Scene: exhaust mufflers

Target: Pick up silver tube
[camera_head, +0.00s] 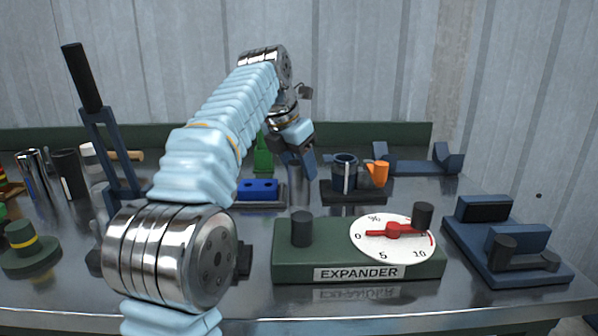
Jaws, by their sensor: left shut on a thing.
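My left arm reaches up and over the bench, and its gripper (299,170) points down behind the green expander. The gripper is shut on a silver tube (297,187), which shows as a grey upright piece just below the fingers. Another shiny silver tube (33,168) stands upright at the far left of the bench. My right gripper is out of view.
The green expander (360,272) with a dial stands at the front. A dark holder with a cup (344,173) and orange piece (377,173) is right of the gripper. A blue block (258,189) is left of it. A blue clamp fixture (507,240) stands at right.

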